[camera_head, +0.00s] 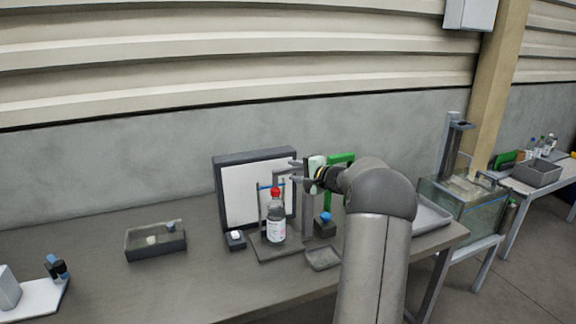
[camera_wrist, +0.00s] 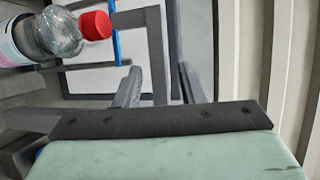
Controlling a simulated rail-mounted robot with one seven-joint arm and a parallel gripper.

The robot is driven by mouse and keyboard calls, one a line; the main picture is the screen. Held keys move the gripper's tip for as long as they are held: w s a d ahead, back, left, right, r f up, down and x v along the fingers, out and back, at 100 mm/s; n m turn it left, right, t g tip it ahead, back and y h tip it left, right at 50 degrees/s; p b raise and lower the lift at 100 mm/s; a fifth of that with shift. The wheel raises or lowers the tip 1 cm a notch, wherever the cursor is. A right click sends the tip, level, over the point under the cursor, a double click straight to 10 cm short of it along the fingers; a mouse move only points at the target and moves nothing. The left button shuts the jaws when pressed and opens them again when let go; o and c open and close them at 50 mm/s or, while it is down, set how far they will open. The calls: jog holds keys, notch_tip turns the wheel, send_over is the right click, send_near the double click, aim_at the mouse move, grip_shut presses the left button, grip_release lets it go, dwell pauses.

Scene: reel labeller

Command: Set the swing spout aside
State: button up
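A grey angled bar, which looks like the swing spout (camera_head: 281,173), stands out above the bottle in the head view. In the wrist view the dark grey spout bar (camera_wrist: 157,50) runs between my fingers. My gripper (camera_head: 296,173) comes in from the right, level with the bar. Its two fingers (camera_wrist: 158,86) are apart, with a gap visible on each side of the bar, so it is open. A clear bottle (camera_head: 276,222) with a red cap stands upright below the spout; it also shows in the wrist view (camera_wrist: 48,35). My arm hides part of the stand.
A dark-framed white panel (camera_head: 240,198) stands behind the bottle. A shallow tray (camera_head: 322,258) lies in front, and a grey open bin (camera_head: 155,243) sits to the left. A green frame (camera_head: 338,160) is behind my gripper. The table's left middle is clear.

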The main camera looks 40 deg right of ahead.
aim_at(294, 171)
jog(key=shift+p+x, duration=0.4)
jog(key=shift+x, duration=1.5)
grip_shut()
